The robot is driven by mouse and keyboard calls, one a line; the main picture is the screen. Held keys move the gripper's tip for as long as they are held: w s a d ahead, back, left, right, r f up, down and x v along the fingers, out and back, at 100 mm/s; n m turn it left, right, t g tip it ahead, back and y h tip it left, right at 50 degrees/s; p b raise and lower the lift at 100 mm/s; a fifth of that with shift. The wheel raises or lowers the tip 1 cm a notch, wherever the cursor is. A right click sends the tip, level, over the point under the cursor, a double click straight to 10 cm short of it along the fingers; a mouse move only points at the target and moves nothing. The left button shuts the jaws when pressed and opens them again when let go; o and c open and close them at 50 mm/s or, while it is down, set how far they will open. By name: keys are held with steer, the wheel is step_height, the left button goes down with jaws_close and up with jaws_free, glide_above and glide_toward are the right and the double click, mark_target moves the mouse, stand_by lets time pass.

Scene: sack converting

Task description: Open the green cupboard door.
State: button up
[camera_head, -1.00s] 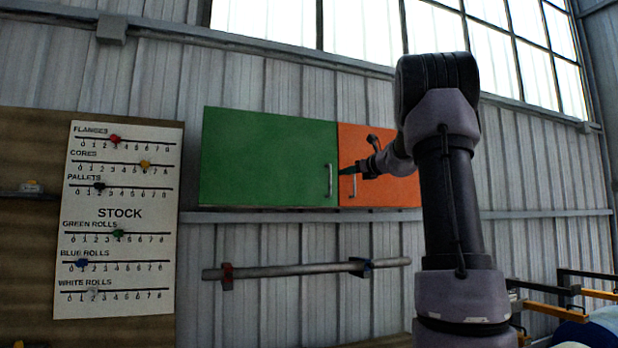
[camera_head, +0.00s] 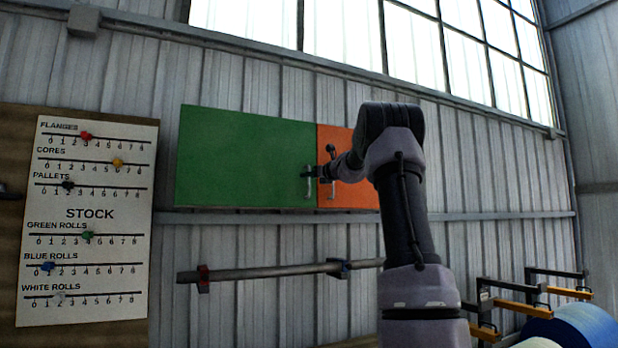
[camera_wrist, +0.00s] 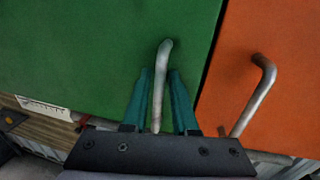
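The green cupboard door (camera_head: 245,158) is shut on the wall, left of the orange door. Its metal bar handle (camera_head: 309,184) is upright near the door's right edge. In the wrist view the green door (camera_wrist: 90,45) fills the left and middle, and its handle (camera_wrist: 160,80) runs between the two teal fingers of my gripper (camera_wrist: 157,85). The fingers stand apart, one on each side of the handle, with small gaps showing. In the head view my gripper (camera_head: 313,172) is at the handle, and the fingers are too small to make out there.
The orange door (camera_head: 352,193) with its own handle (camera_wrist: 258,95) is close on the right. Below the cupboard a horizontal bar (camera_head: 260,273) is fixed to the wall. A stock board (camera_head: 88,215) hangs at left. Blue rolls (camera_head: 575,328) lie at lower right.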

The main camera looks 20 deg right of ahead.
jaws_close()
stand_by(1.4)
